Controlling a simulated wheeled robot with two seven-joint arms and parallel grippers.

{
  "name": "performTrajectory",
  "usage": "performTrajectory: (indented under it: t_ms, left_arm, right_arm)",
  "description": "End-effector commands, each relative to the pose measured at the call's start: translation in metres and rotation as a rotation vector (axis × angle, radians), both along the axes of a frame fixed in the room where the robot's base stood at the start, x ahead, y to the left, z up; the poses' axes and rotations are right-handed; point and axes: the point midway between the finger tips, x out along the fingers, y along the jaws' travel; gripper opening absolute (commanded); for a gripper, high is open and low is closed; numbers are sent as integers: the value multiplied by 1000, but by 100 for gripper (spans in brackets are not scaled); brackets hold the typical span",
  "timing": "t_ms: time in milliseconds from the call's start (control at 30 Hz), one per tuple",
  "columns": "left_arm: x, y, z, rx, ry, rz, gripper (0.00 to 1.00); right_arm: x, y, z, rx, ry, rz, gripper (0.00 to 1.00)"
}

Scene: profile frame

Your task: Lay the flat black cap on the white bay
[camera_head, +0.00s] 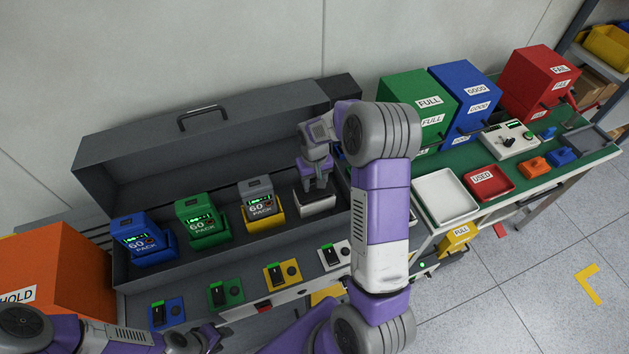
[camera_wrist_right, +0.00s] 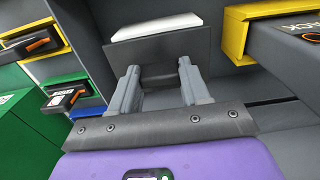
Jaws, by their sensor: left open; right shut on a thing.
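My right gripper (camera_head: 318,182) is over the white bay (camera_head: 318,208) at the right end of the long grey trough. It is shut on the flat black cap (camera_wrist_right: 160,55), a dark flat plate between the two fingers (camera_wrist_right: 160,88) in the right wrist view. A white edge of the bay (camera_wrist_right: 155,27) shows just beyond the cap. Whether the cap touches the bay I cannot tell. In the head view the cap is mostly hidden by the gripper. My left gripper (camera_head: 207,338) is low at the bottom left, away from the bays, and open.
Blue (camera_head: 140,238), green (camera_head: 203,222) and yellow (camera_head: 262,205) bays hold packs left of the white bay. The trough's raised grey lid (camera_head: 200,130) stands behind. A white tray (camera_head: 446,197) and red tray (camera_head: 488,180) lie on the green bench. My right arm hides the middle.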

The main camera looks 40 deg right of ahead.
Motion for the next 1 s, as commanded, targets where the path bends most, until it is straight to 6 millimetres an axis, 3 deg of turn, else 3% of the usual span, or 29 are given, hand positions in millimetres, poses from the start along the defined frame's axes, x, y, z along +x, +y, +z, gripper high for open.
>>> performTrajectory:
  t_ms: [1000]
  left_arm:
    - [0, 0, -7, 0, 0, 0, 43]
  right_arm:
    - [0, 0, -8, 0, 0, 0, 16]
